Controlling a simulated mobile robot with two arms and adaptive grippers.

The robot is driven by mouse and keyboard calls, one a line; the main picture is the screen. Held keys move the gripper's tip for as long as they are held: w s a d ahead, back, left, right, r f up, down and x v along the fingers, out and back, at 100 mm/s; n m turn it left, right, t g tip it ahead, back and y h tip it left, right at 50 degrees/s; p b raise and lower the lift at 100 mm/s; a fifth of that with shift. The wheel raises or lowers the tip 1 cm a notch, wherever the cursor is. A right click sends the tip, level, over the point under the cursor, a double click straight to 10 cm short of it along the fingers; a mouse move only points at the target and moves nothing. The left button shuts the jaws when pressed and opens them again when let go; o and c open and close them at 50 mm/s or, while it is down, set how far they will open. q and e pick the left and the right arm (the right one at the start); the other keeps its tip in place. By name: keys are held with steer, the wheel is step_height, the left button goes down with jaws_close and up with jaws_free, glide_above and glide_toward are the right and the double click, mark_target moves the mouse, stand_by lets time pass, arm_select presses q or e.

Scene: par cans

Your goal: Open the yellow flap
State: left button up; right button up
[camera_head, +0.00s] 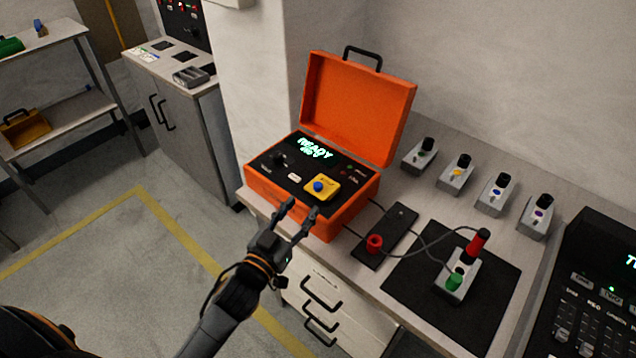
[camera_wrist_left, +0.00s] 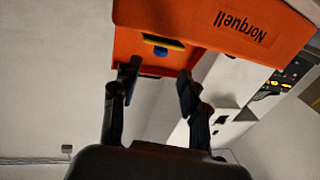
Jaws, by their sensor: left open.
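The open orange case (camera_head: 276,190) stands on the bench with its lid (camera_head: 357,106) raised. On its black control panel is a small yellow flap (camera_head: 330,181) with a blue round part (camera_head: 319,186) showing on it. I cannot tell whether the flap is raised. My left gripper (camera_head: 302,208) is open and empty in front of the case, its fingertips pointing toward the panel just short of the yellow flap. In the left wrist view the gripper (camera_wrist_left: 158,75) shows spread fingers with the orange case (camera_wrist_left: 205,22) beyond them. My right gripper is not in view.
A black box with a red plug (camera_head: 374,243) and a dark mat (camera_head: 415,296) bearing a wired connector piece lie right of the case. Several grey can holders (camera_head: 456,175) line the back. A dark console (camera_head: 590,300) stands far right. Open floor lies left.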

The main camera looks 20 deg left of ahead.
mark_target(316, 189)
arm_select(q)
steer(key=w, duration=0.3)
steer(key=w+d, duration=0.1)
steer(key=w, duration=0.5)
steer(key=shift+d+p, duration=0.25)
steer(key=shift+p, duration=0.15)
jaws_close()
